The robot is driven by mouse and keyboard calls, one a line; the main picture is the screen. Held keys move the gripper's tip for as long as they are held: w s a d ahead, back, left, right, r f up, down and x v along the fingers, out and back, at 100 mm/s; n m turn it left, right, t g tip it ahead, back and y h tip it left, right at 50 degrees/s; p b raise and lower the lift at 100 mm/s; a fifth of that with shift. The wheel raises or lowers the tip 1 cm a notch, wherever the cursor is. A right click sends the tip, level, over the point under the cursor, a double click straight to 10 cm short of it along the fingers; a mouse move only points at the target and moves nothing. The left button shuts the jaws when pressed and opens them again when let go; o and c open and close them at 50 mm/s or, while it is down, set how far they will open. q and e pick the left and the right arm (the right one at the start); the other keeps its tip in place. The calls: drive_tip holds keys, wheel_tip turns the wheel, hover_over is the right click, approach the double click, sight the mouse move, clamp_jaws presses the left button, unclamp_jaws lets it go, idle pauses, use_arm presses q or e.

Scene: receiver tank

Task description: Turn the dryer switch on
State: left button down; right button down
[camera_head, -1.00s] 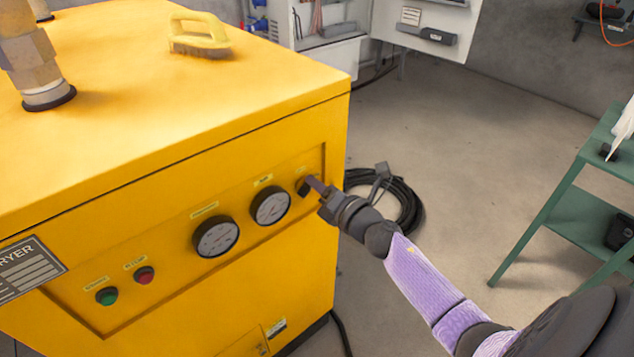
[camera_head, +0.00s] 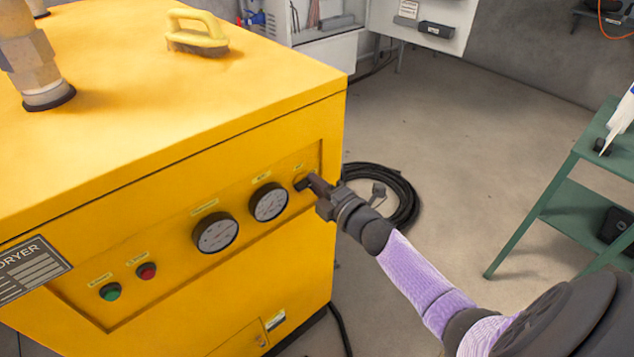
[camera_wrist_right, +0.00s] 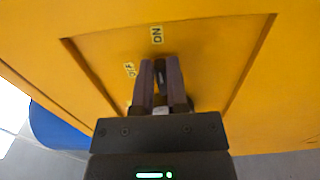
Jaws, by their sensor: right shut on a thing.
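The yellow dryer (camera_head: 270,265) fills the left of the head view. Its switch (camera_head: 301,184) is a small dark knob at the right end of the recessed front panel, right of two gauges. My right gripper (camera_head: 313,183) is at the panel, shut on the switch. In the right wrist view the two fingers (camera_wrist_right: 161,78) stand on either side of the dark switch (camera_wrist_right: 160,72), mostly hiding it. The ON label (camera_wrist_right: 157,35) lies straight above the fingertips and the OFF label (camera_wrist_right: 129,70) to their left. My left gripper is not in view.
Two round gauges (camera_head: 269,202), a red button (camera_head: 147,271) and a green button (camera_head: 110,291) share the panel. A yellow-handled brush (camera_head: 197,30) lies on the dryer top. A coiled black cable (camera_head: 405,195) lies on the floor. A green table (camera_head: 565,200) stands at right.

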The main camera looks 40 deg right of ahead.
drive_tip(key=shift+f, duration=0.1)
idle(0.4)
drive_tip(key=c, duration=1)
unclamp_jaws()
drive_tip(key=shift+o, duration=1.8)
drive_tip(key=shift+s, duration=0.1)
drive_tip(key=s+p, duration=0.2)
drive_tip(key=s, duration=0.7)
drive_tip(key=shift+s+d+p, duration=0.35)
drive_tip(key=shift+d, duration=0.05)
